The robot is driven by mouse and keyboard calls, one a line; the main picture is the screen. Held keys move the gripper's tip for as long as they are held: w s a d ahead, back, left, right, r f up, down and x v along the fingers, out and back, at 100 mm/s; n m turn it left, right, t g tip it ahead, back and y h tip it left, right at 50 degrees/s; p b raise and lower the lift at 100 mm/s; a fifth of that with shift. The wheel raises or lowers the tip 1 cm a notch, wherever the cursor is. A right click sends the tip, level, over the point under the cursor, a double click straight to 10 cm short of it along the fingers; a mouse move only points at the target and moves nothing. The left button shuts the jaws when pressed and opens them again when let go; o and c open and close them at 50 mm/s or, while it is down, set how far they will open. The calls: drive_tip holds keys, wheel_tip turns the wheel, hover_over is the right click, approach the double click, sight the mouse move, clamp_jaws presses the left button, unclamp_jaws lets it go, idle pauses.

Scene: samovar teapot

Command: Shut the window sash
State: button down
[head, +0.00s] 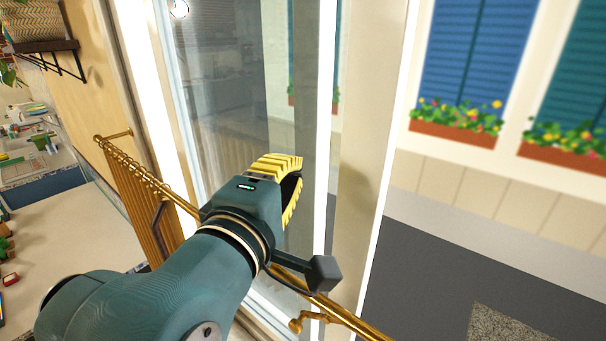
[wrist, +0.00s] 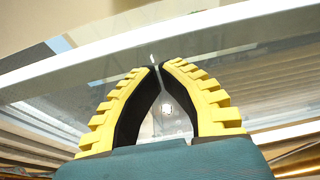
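The window sash (head: 324,110) has a pale frame around a reflective glass pane (head: 225,95). It stands in the middle of the head view, with the outdoors visible to its right. My gripper (head: 299,182) is in front of the pane, beside the sash's bright right-hand upright. Its yellow ridged fingers curve together, and in the wrist view the fingertips (wrist: 158,66) meet or almost meet with nothing visible between them. A pale frame bar (wrist: 75,62) crosses behind the fingertips there. Whether the fingers touch the glass or frame I cannot tell. My arm hides the sash's lower part.
A brass curtain rod (head: 165,190) with a gathered ochre curtain (head: 140,205) runs across below, behind my wrist. A counter (head: 60,240) with small items is at left, under a wall shelf (head: 42,47). Blue shutters (head: 470,55) and flower boxes (head: 455,130) are outside.

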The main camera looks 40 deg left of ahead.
sight(326, 165)
drive_tip(key=w, duration=0.2)
drive_tip(key=w+p, duration=0.1)
drive_tip(key=shift+a+r, duration=0.2)
drive_tip(key=shift+a, duration=0.1)
drive_tip(key=d, duration=0.2)
drive_tip(key=shift+w+d+f+p, duration=0.1)
drive_tip(key=shift+d+p, duration=0.2)
drive_tip(key=shift+d, duration=0.05)
drive_tip(key=shift+d+f, duration=0.1)
drive_tip(key=shift+d, duration=0.2)
